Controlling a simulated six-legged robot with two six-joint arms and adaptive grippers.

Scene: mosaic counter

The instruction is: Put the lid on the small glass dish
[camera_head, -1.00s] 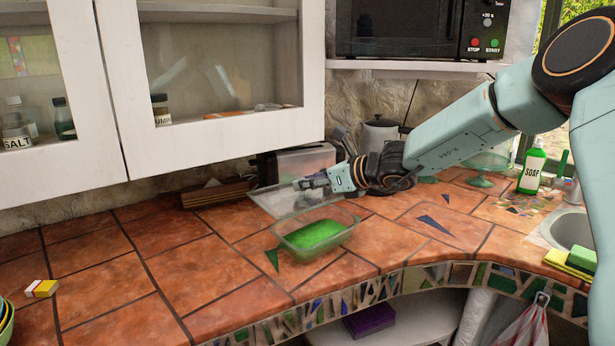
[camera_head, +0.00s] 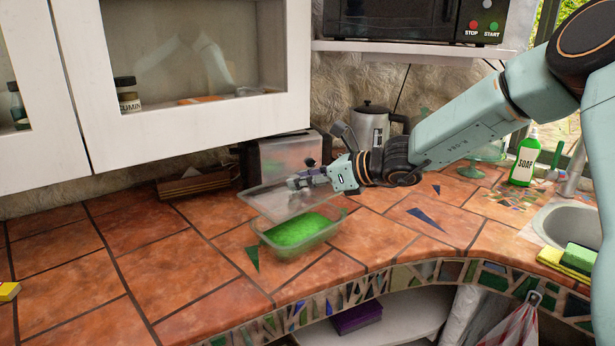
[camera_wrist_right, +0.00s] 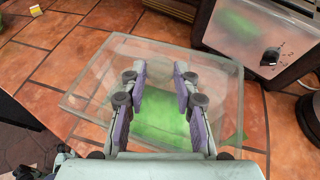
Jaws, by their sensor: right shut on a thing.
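The small glass dish (camera_head: 297,250) stands on the tiled counter with bright green contents inside. The clear lid (camera_head: 262,203) is held flat or nearly flat above and behind the dish, its near edge overlapping the dish's far left rim in the head view. Whether they touch cannot be told. My right gripper (camera_head: 303,181) is shut on the lid. In the right wrist view its fingers (camera_wrist_right: 158,75) are over the lid (camera_wrist_right: 218,78), and green shows through the lid below them. My left gripper is not in view.
A toaster-like metal box (camera_head: 285,155) stands close behind the lid, with a wooden box (camera_head: 195,181) to its left. A kettle (camera_head: 372,127) is behind my right arm. Glass shards (camera_head: 252,257) lie beside the dish. The counter's left side is mostly clear.

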